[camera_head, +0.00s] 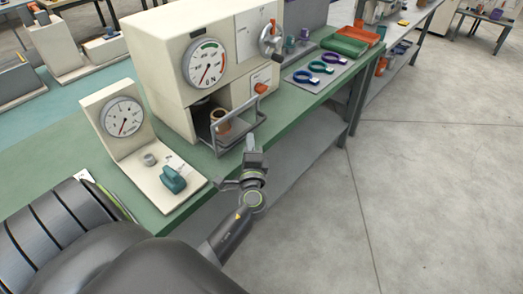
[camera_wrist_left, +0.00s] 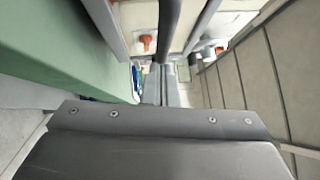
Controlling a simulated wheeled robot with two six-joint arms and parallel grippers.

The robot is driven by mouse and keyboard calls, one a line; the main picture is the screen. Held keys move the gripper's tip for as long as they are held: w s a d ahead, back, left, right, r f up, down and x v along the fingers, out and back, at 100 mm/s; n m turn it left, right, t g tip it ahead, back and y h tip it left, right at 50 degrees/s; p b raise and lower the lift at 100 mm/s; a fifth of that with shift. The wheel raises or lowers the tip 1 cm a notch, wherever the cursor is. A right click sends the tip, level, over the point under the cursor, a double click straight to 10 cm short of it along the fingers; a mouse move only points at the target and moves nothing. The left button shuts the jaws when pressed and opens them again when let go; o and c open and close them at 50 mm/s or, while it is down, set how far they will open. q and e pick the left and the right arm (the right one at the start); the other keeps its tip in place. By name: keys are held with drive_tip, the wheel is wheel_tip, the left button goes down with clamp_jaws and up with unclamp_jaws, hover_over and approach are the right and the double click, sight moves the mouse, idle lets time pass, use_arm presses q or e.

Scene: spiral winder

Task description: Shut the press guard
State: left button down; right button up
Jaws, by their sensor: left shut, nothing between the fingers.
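The cream press (camera_head: 170,55) stands on the green bench with a dial gauge on its front. Its guard (camera_head: 240,127), a grey bar frame, juts out from the front of the chamber opening, so it stands open. A brown cylindrical piece (camera_head: 220,117) sits in the chamber behind it. My left gripper (camera_head: 251,143) is shut and empty, close to the guard's outer right side; I cannot tell if they touch. In the left wrist view, the shut fingers (camera_wrist_left: 160,88) point toward grey bars that cross the upper middle. My right gripper is not in view.
A second gauge stand (camera_head: 122,118) with a teal knob (camera_head: 173,180) is at the left on the bench. Coloured ring-handled tools (camera_head: 320,67) and green (camera_head: 344,42) and orange trays lie beyond the press. The floor (camera_head: 430,170) at the right is clear.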

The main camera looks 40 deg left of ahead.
use_arm(q)
drive_tip(key=a, duration=0.3)
drive_tip(key=a+b, duration=0.1)
drive_tip(key=a, duration=0.3)
drive_tip(key=a+b, duration=0.1)
drive_tip(key=a, duration=0.2)
drive_tip(key=shift+w+a, duration=0.2)
drive_tip(key=shift+w, duration=0.2)
drive_tip(key=shift+a, duration=0.1)
drive_tip(key=shift+r, duration=0.2)
drive_tip(key=shift+w, duration=0.1)
